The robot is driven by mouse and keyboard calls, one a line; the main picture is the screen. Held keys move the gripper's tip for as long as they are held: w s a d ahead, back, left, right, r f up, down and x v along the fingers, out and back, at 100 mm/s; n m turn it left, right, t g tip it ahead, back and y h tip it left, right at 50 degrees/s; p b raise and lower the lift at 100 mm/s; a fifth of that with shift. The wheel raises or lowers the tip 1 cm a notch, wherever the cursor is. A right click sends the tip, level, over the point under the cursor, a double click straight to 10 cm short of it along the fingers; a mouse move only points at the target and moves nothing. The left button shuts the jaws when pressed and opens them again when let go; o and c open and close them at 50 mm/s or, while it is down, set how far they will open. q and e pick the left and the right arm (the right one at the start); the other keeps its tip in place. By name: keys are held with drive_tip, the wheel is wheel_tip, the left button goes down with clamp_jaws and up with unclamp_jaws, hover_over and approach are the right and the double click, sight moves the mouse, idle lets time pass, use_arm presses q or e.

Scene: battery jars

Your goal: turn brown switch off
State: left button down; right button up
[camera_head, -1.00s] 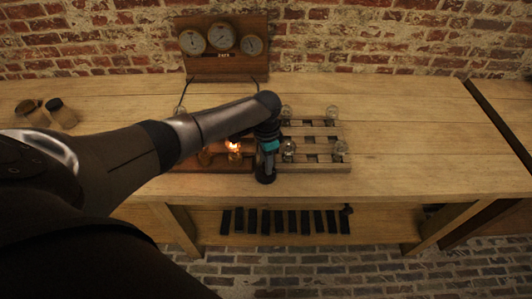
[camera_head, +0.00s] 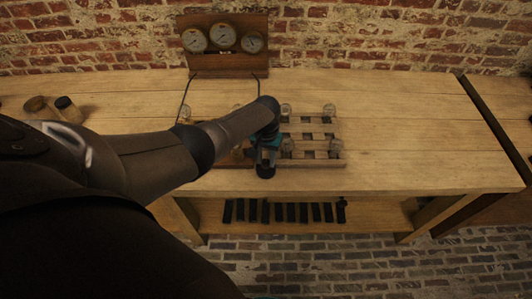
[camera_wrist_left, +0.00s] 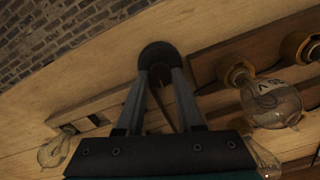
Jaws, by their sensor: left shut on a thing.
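The brown switch shows as a dark round knob at the front edge of a wooden board in the left wrist view (camera_wrist_left: 158,52). My left gripper (camera_wrist_left: 160,80) is shut on this knob, its two fingers converging there. In the head view my left gripper (camera_head: 266,165) points down at the board's front edge, and the arm hides much of the board's left part. No bulb glows. My right gripper is not in view.
A slatted wooden rack (camera_head: 312,162) with several clear glass bulbs (camera_head: 330,110) lies right of the gripper. A panel with three gauges (camera_head: 226,66) stands behind, wired to the board. The bench (camera_head: 410,140) is clear on the right.

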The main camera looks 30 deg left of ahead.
sight(266, 161)
use_arm(q)
drive_tip(key=shift+n, duration=0.5)
drive_tip(key=c, duration=0.5)
unclamp_jaws()
drive_tip(key=shift+c, duration=0.2)
drive_tip(key=shift+r, duration=0.1)
wheel_tip(266, 161, up, 6)
drive_tip(key=p, duration=0.3)
drive_tip(key=shift+p, duration=0.4)
wheel_tip(266, 161, up, 9)
drive_tip(key=p, duration=0.2)
